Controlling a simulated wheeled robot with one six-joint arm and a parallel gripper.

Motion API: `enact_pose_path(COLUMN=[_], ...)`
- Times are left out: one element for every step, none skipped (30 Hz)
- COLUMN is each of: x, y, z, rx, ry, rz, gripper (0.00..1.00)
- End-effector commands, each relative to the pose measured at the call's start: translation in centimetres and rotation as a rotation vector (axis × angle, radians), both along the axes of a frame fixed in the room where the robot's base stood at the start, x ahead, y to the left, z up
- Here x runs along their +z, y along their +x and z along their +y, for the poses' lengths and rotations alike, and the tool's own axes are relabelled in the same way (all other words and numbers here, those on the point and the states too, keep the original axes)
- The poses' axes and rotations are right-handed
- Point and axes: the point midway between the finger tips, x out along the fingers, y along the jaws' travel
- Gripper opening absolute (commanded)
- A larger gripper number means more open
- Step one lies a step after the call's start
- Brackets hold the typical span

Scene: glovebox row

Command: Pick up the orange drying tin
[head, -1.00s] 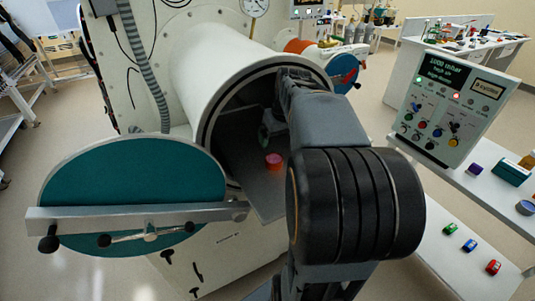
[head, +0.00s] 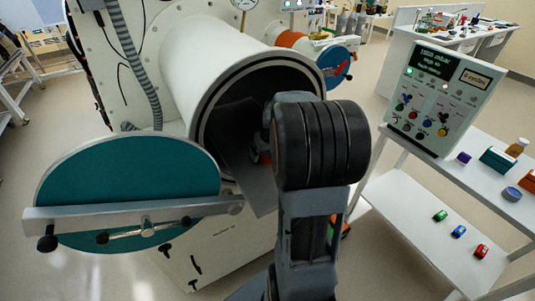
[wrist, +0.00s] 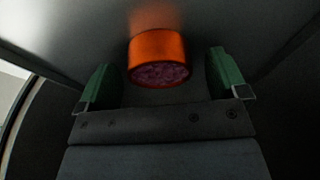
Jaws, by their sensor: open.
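The orange drying tin (wrist: 158,50) shows in the wrist view as a short orange cylinder with a dark pinkish, grainy face towards me. It stands on the grey tray (wrist: 85,35) inside the antechamber tube. My gripper (wrist: 160,62) is open, with one green-padded finger on each side of the tin and a gap to both. I cannot tell how deep the tin sits between the fingers. In the head view my arm hides most of the tin, and only a small reddish patch shows beside it.
The white antechamber tube (head: 203,72) surrounds my gripper closely. Its teal round door (head: 130,185) hangs open at the left. A control panel (head: 440,97) and a white shelf cart (head: 425,172) with small coloured items stand at the right.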

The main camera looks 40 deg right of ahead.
Motion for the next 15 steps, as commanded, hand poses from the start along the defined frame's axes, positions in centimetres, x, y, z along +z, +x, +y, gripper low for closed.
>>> enact_pose_path(x=[-0.29,-0.4,-0.48,-0.52,-0.53,-0.54,-0.53,-0.53,-0.52,-0.52,-0.52,-0.51,-0.51,-0.5,-0.5], y=[0.08,0.12,0.14,0.15,0.15,0.16,0.15,0.15,0.15,0.15,0.15,0.15,0.15,0.14,0.14], z=[0.0,0.0,-0.01,-0.01,-0.01,-0.01,-0.01,-0.01,-0.01,-0.01,-0.02,-0.02,-0.02,-0.02,-0.02], rx=[0.0,0.0,0.0,0.0,0.0,0.0,0.0,0.0,0.0,0.0,0.0,0.0,0.0,0.0,0.0], ry=[0.001,0.0,0.0,0.0,0.0,0.0,0.0,0.0,0.0,0.0,0.0,0.0,0.0,0.0,0.0], rz=[0.001,0.0,0.0,0.0,0.0,-0.001,-0.001,-0.001,-0.001,-0.001,-0.001,-0.001,-0.001,0.0,-0.001], gripper=[0.92,0.92,0.92,0.92,0.92,0.92,0.92,0.92,0.92,0.91,0.88,0.84,0.81,0.79,0.75])
